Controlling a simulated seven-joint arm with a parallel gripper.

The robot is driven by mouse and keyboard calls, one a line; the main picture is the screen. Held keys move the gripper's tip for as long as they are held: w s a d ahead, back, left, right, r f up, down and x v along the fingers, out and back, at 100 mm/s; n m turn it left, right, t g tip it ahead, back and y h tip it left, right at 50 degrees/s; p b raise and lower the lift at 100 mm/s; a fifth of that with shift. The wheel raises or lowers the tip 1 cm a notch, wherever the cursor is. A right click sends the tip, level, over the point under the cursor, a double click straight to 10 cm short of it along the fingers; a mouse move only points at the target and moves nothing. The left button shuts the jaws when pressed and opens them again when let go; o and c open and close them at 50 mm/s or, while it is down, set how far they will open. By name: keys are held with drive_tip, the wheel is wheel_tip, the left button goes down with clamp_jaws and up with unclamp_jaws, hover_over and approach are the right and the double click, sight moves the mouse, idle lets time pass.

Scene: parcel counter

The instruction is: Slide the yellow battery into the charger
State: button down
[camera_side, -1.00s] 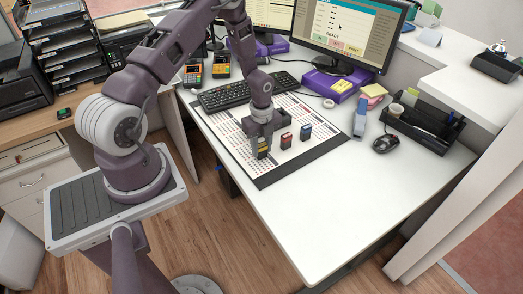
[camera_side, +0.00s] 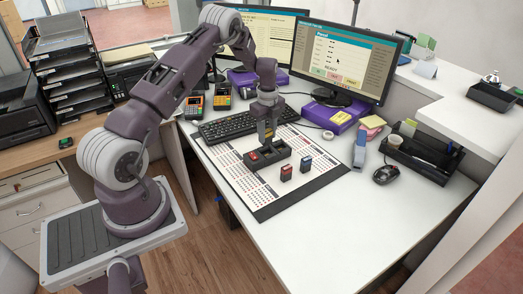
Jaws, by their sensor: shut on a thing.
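The dark charger (camera_side: 270,163) lies on the printed mat, with a red battery (camera_side: 253,156) in its left end. My gripper (camera_side: 266,138) points down at the charger's back edge, shut on the yellow battery (camera_side: 267,136). Only a little yellow shows between the fingers. I cannot tell whether the battery's lower end is above the charger or inside a slot.
A red battery (camera_side: 286,172) and a blue battery (camera_side: 305,164) stand on the mat (camera_side: 265,195), right of the charger. A keyboard (camera_side: 235,125) lies behind. The front desk is clear.

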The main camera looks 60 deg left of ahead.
drive_tip(key=m, duration=0.1)
hover_over(280, 149)
drive_tip(key=shift+d+f, duration=0.1)
drive_tip(key=shift+f, duration=1.25)
drive_tip(key=shift+f, duration=1.3)
drive_tip(key=c, duration=0.9)
unclamp_jaws()
